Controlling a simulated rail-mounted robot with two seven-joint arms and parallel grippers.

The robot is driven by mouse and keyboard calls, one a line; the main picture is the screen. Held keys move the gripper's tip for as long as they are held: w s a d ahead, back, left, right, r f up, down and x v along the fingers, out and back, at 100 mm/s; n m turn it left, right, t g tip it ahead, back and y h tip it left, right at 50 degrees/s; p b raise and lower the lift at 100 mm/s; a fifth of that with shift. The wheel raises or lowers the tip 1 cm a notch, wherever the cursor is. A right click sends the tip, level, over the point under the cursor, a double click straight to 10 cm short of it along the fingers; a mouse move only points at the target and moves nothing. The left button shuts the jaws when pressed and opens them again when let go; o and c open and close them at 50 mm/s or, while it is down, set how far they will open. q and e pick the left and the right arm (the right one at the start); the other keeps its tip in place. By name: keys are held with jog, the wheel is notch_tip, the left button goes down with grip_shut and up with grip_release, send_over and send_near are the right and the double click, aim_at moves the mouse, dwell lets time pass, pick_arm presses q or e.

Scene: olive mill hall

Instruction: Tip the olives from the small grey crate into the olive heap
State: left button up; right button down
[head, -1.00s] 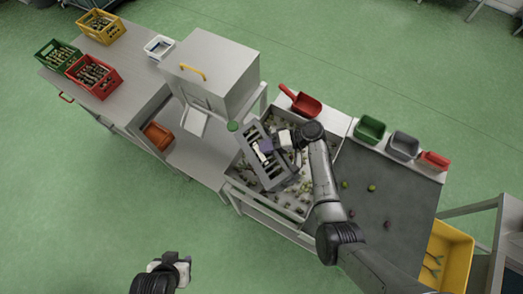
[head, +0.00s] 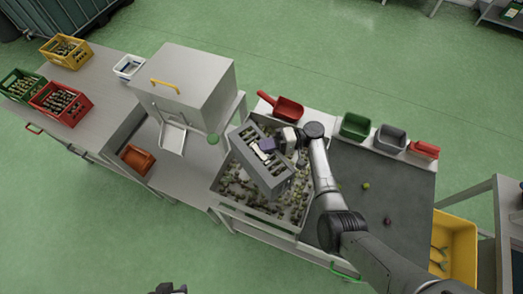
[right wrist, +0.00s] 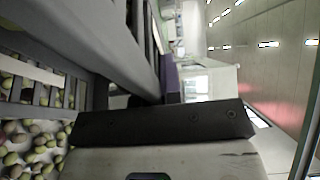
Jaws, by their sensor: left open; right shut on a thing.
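The small grey crate (head: 272,180) hangs tilted over the olive heap (head: 238,186), which lies in a wide pale bin. My right gripper (head: 268,147) is shut on the crate at its upper right part, by a purple piece. The crate's inside is mostly hidden, so I cannot tell how many olives it holds. In the right wrist view the crate's grey slatted wall (right wrist: 85,35) fills the upper left, and olives (right wrist: 30,140) show below and beyond it. My left gripper (head: 168,289) is open, only just in view at the bottom edge, away from the bin.
A grey hopper box (head: 185,85) with a yellow handle stands left of the bin. A red scoop (head: 287,107) lies behind it. Green (head: 355,126), grey (head: 390,139) and red containers line the back right. A dark belt with a few fruits lies right of the bin.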

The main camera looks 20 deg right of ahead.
jog(key=shift+w+d+f+m+y+b, duration=0.15)
jog(key=shift+w+d+y+b, duration=0.1)
jog(key=shift+d+b, duration=0.15)
jog(key=shift+w+d+f+m+y+b, duration=0.15)
jog(key=shift+d+y+b, duration=0.1)
jog(key=shift+d+b, duration=0.15)
jog(key=shift+w+d+r+m+y+b, duration=0.1)
jog(key=shift+w+d+m+y+b, duration=0.1)
jog(key=shift+d+y+b, duration=0.25)
jog(key=shift+w+d+r+m+y+b, duration=0.15)
jog(key=shift+d+y+b, duration=0.1)
jog(key=shift+d+b, duration=0.3)
jog(key=shift+d, duration=0.1)
dwell(0.8)
